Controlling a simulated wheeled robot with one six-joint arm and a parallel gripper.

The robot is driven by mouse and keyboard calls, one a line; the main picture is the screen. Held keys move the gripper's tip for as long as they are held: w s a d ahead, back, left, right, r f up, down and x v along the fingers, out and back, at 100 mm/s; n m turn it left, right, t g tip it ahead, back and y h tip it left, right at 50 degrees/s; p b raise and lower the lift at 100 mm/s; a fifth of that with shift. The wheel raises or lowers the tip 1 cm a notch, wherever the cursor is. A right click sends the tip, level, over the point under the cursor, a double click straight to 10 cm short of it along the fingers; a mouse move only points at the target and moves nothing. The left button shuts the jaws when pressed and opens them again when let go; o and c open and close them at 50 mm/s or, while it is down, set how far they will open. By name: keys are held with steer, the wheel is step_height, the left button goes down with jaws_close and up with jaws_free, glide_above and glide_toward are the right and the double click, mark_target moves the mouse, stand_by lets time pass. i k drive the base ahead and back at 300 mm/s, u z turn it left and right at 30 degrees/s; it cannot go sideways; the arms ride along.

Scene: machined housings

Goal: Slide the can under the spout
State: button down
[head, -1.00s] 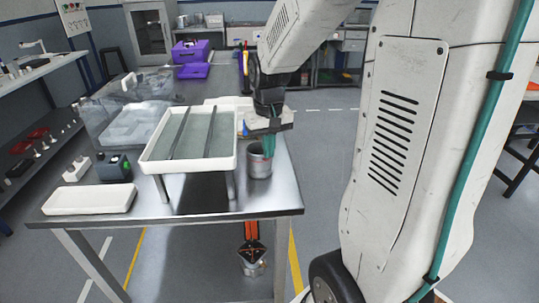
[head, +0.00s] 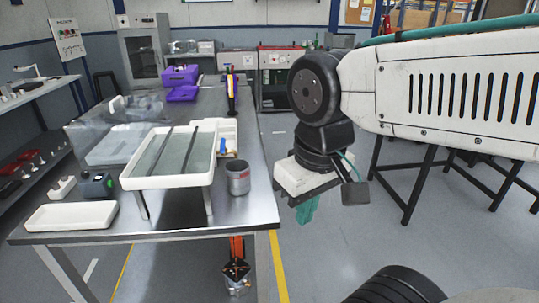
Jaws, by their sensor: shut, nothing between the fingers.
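A grey metal can (head: 238,178) stands upright and open-topped on the steel table, near its right edge. It is just right of a raised white tray (head: 133,182) on legs. No part that I can clearly tell as a spout shows. My gripper (head: 306,211), with teal fingers, points down beyond the table's right edge, to the right of the can and apart from it. Its fingers are shut and empty.
The steel table (head: 180,232) also bears a low white tray (head: 72,228), a dark device (head: 97,186), a clear box (head: 110,135) and purple bins (head: 181,83). An orange-and-black item (head: 236,262) shows below the table edge. Floor right of the table is open.

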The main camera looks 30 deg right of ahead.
mark_target(238, 177)
steer(key=z, duration=0.45)
steer(key=k, duration=1)
steer(key=u, duration=0.25)
steer(key=i, duration=0.55)
steer(key=u, duration=0.9)
steer(key=i, duration=0.75)
steer(key=z, duration=0.6)
steer(key=i, duration=0.65)
steer(key=z, duration=0.6)
